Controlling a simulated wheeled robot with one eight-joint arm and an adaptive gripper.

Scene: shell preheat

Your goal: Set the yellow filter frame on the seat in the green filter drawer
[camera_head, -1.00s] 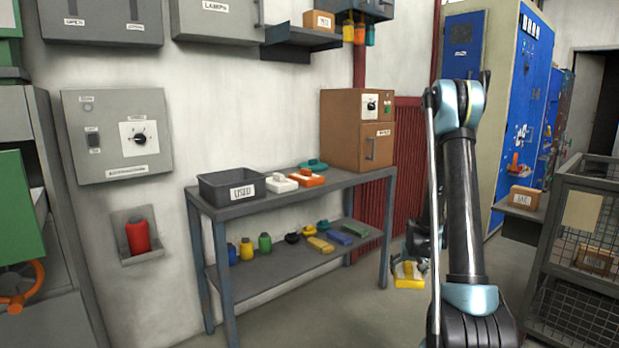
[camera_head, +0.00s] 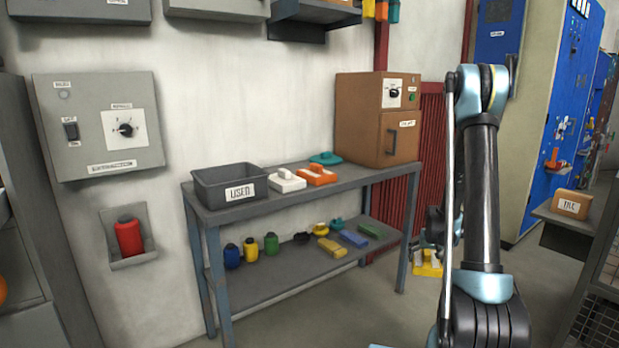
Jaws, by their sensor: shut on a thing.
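The yellow filter frame (camera_head: 428,269) hangs low, just right of the shelf table's right leg, with a pale part in its middle. My gripper (camera_head: 431,249) is shut on it from above, and my own arm partly hides the gripper and its fingers. The frame is held clear of the table, beyond its right end. The green filter drawer and its seat cannot be made out in this view.
A grey table (camera_head: 300,194) stands against the wall, with a USED bin (camera_head: 228,187), white and orange pieces and a brown box (camera_head: 378,120) on top. Several small items fill its lower shelf. A ledge with a box (camera_head: 571,205) juts in at right. Floor shows beyond the table.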

